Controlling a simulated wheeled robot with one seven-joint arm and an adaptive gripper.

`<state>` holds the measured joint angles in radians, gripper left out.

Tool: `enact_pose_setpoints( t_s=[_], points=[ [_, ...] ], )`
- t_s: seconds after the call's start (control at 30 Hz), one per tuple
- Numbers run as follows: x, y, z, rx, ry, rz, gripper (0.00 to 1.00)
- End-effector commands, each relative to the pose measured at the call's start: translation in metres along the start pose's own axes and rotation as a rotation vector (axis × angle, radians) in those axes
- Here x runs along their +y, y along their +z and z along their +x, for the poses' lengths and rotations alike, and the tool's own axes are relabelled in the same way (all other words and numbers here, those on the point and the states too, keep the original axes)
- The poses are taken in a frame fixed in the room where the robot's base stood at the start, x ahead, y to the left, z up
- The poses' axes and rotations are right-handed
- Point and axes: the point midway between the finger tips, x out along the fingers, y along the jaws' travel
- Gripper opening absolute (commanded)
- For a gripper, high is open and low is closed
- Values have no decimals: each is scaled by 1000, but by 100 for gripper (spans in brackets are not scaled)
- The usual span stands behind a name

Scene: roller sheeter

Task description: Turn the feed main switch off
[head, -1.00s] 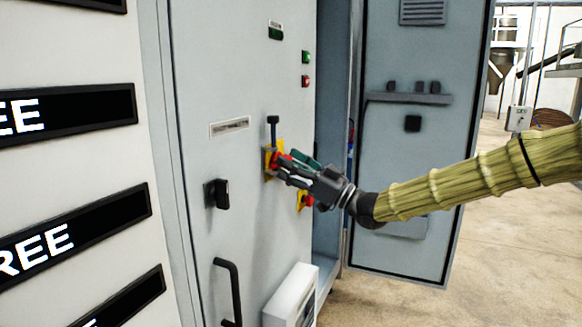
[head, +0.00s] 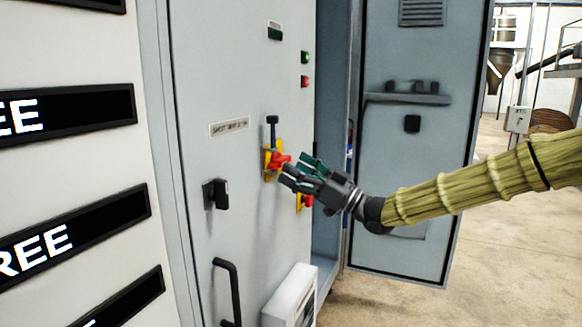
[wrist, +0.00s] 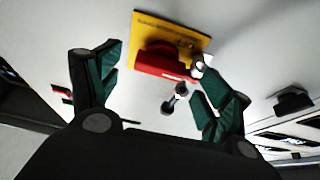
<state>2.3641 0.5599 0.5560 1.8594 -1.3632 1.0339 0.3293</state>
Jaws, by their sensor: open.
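A red rotary switch handle (head: 279,162) sits on a yellow plate (head: 267,164) on the grey cabinet front. It also shows in the wrist view as a red handle (wrist: 165,66) on a yellow plate (wrist: 190,35) with small unreadable print. A small metal part, like a padlock or pin, shows at the handle's one end. My gripper (head: 300,171) is open and empty, just right of the handle in the head view. In the wrist view my gripper (wrist: 150,95) has its fingers spread either side of the handle, apart from it.
A second red switch on yellow (head: 305,201) sits lower right. A black lever (head: 272,130) stands above, a black knob (head: 217,194) left. An open cabinet door (head: 410,140) stands right, behind my arm. A white box (head: 290,297) juts out below.

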Motion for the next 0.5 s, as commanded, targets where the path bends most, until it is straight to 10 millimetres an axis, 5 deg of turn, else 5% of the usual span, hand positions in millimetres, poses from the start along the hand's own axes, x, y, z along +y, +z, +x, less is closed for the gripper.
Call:
enact_pose_setpoints(
  t_s=[0.5],
  points=[
    [0, 0, -87, 1, 1, 1, 79]
  ],
)
